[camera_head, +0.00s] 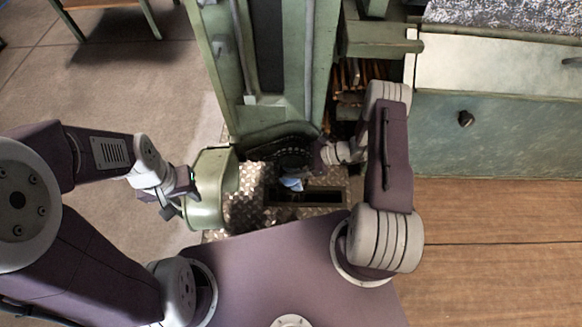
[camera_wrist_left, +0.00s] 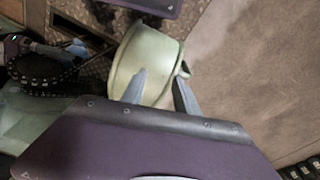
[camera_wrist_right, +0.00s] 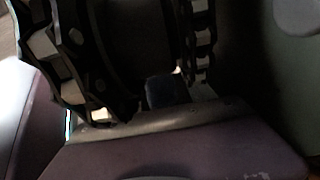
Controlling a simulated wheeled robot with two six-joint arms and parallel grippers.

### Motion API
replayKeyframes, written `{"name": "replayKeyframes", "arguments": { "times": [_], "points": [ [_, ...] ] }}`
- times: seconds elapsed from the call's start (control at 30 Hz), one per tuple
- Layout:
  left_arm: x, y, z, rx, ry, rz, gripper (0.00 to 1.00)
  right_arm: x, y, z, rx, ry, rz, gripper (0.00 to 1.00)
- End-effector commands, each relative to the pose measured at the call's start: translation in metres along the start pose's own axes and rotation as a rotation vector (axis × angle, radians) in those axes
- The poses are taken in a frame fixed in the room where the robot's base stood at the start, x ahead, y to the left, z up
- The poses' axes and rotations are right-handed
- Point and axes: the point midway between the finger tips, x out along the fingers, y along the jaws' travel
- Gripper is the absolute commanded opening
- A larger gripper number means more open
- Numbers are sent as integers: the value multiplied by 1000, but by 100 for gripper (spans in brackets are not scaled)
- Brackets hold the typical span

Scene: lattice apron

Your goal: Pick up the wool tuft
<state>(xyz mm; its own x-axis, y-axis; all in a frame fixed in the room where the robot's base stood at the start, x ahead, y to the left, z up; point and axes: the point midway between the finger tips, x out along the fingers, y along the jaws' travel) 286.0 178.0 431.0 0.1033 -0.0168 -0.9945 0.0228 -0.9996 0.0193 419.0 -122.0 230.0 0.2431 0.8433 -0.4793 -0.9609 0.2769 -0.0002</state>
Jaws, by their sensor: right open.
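I cannot make out the wool tuft for certain in any view. A small pale blue-white shape (camera_head: 291,184) shows below the black chain-edged part in the head view; I cannot tell whether it is the tuft or my right fingertips. My right gripper (camera_wrist_right: 166,90) is open among the dark chain-edged parts, with one finger clearly visible and the other mostly hidden.
The black chain-edged wheel (camera_head: 285,148) sits at the foot of a green machine frame (camera_head: 315,60). A diamond-plate floor (camera_head: 245,200) has a dark rectangular slot (camera_head: 320,196). A green cabinet (camera_head: 500,135) stands right. Open floor (camera_head: 110,95) lies to the left.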

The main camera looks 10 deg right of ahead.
Motion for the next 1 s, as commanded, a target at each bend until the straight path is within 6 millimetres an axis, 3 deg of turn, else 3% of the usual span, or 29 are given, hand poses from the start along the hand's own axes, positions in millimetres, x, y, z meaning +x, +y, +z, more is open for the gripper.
{"name": "replayKeyframes", "arguments": {
  "times": [0.07,0.27,0.67,0.9,1.0],
  "points": [
    [-1,0,0,0,0,0,36,0,0,0,0,0,0,57],
    [-1,0,0,0,0,0,36,-1,0,0,0,0,0,2],
    [-8,0,-1,0,0,0,36,-5,0,7,0,0,0,0],
    [-46,1,-5,0,0,0,36,-25,2,48,0,0,2,0],
    [-60,1,-6,0,0,0,36,-16,20,66,4,0,7,0]
  ]
}}
